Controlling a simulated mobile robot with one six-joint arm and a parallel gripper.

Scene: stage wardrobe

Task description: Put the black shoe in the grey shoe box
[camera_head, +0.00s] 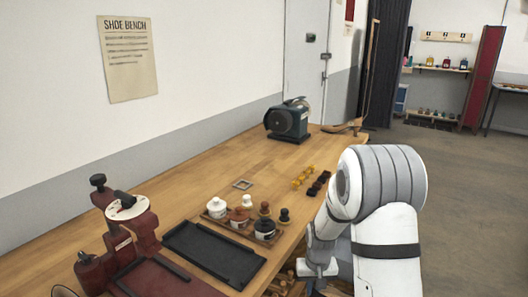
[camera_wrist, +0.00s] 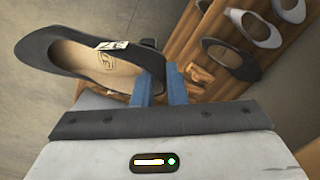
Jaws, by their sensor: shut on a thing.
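The black shoe (camera_wrist: 85,62) hangs at the upper left of the wrist view, its beige insole and a small white label showing. My gripper (camera_wrist: 160,84), with blue fingers, is shut on the side of this shoe near its right end. The shoe appears to be held clear of the rack beyond it. In the head view my arm reaches down past the bench's right edge, and the gripper and the shoe are hidden there. I see no grey shoe box in either view.
A slatted wooden rack (camera_wrist: 183,48) holds another dark shoe (camera_wrist: 232,62) and paler grey shoes (camera_wrist: 255,29). The wooden bench (camera_head: 215,172) carries a black tray (camera_head: 213,252), several polish jars, a red machine (camera_head: 126,240) and a dark grinder (camera_head: 288,121). Open floor (camera_head: 460,170) lies right.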

